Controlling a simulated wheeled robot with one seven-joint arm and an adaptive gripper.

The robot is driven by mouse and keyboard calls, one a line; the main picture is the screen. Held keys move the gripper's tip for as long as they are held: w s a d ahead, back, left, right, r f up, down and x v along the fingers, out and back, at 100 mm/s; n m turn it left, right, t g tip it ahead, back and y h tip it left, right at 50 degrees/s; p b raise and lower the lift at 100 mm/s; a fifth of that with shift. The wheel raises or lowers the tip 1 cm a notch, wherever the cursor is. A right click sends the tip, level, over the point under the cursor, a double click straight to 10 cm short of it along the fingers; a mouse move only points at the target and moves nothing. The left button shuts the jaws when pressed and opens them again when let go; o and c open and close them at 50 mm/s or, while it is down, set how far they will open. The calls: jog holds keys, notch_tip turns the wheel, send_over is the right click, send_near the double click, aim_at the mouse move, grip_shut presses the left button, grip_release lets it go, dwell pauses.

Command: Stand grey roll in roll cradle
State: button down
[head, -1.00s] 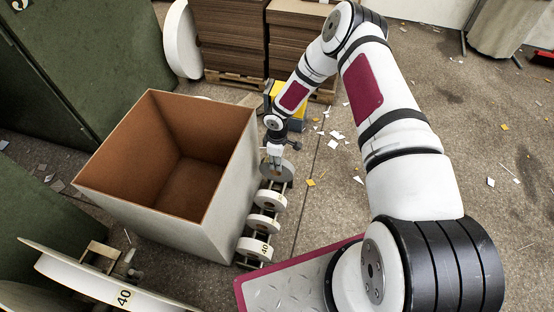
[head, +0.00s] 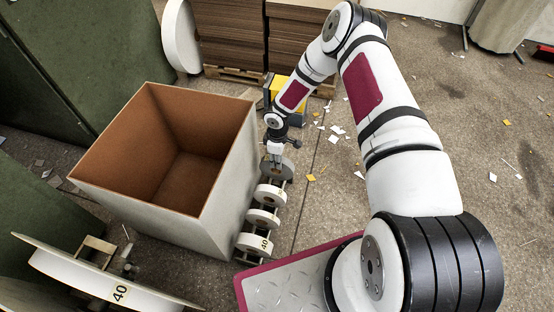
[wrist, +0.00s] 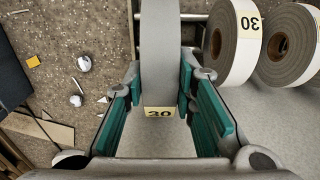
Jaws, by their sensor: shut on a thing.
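The grey roll (head: 287,171) is upright at the far end of the roll cradle (head: 241,263), in line with the other rolls there. My gripper (head: 277,160) reaches down on it from above and is shut on it. In the wrist view my gripper (wrist: 158,95) has a green-padded finger on each side of the grey roll (wrist: 160,50), whose lower edge bears a "30" label. A cradle rail (wrist: 193,17) shows behind. I cannot tell whether the roll bears on the rails.
Several other rolls, such as one labelled 40 (head: 255,244), stand nearer in the cradle. A large open box (head: 225,215) stands close on its left. A large disc labelled 40 (head: 85,280) is at lower left. Floor right of the cradle is clear except for paper scraps.

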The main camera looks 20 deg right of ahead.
jog(key=shift+f, duration=0.15)
jog(key=shift+f+b, duration=1.9)
jog(key=shift+f, duration=0.15)
jog(key=c, duration=1.2)
grip_release()
jog(key=shift+c, duration=0.2)
notch_tip(320, 180, up, 12)
jog(key=shift+r, duration=0.1)
